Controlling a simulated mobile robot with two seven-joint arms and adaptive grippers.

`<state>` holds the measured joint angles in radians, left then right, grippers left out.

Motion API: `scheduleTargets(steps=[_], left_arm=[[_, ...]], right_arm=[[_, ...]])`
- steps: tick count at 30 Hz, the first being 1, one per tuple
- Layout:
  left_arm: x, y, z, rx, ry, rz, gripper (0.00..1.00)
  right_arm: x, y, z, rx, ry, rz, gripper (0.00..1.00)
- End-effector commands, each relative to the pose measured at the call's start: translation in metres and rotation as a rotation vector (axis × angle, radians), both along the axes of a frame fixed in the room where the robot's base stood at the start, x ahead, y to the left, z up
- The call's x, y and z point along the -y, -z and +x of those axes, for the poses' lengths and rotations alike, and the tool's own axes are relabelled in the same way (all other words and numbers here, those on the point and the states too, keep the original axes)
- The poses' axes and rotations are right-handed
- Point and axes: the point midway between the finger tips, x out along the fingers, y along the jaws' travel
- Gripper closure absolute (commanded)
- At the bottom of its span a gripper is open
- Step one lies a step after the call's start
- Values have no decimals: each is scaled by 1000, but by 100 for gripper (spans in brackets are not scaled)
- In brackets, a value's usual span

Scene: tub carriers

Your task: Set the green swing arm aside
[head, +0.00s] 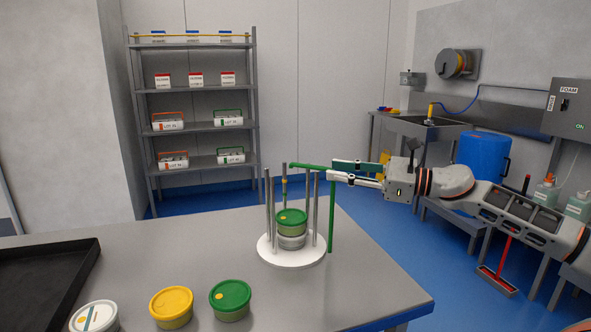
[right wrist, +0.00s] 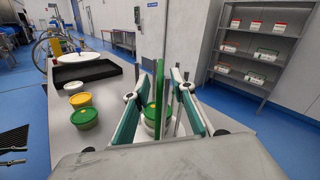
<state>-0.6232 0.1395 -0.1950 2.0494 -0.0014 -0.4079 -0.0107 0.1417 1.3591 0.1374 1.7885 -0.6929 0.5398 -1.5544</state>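The tub carrier (head: 275,258) stands on the table, a white round base with upright grey posts. A green-lidded tub (head: 291,220) sits in it on top of a pale tub (head: 292,241). The green swing arm (head: 308,167) reaches across above the tubs from a rear post, with a green rod hanging down at its right end. My right gripper (head: 332,171) is at that right end, fingers apart. In the right wrist view the green arm (right wrist: 159,85) shows between the two spread fingers, with gaps visible beside it. My left gripper is not in view.
On the grey table (head: 180,255) stand loose tubs with white (head: 94,317), yellow (head: 171,305) and green (head: 230,298) lids. A black tray (head: 75,277) lies at the left. A shelf rack (head: 200,88) stands behind.

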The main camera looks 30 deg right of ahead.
Motion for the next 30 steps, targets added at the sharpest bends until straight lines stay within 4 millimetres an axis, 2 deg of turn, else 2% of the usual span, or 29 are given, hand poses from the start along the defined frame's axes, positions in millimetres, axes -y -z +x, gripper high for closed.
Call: scheduleTargets(steps=[1,7,30], left_arm=[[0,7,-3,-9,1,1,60],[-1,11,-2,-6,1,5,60],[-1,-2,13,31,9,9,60]], right_arm=[[-2,4,4,-3,0,-2,75],[-8,7,14,-7,3,0,75],[-32,-1,46,2,3,6,75]])
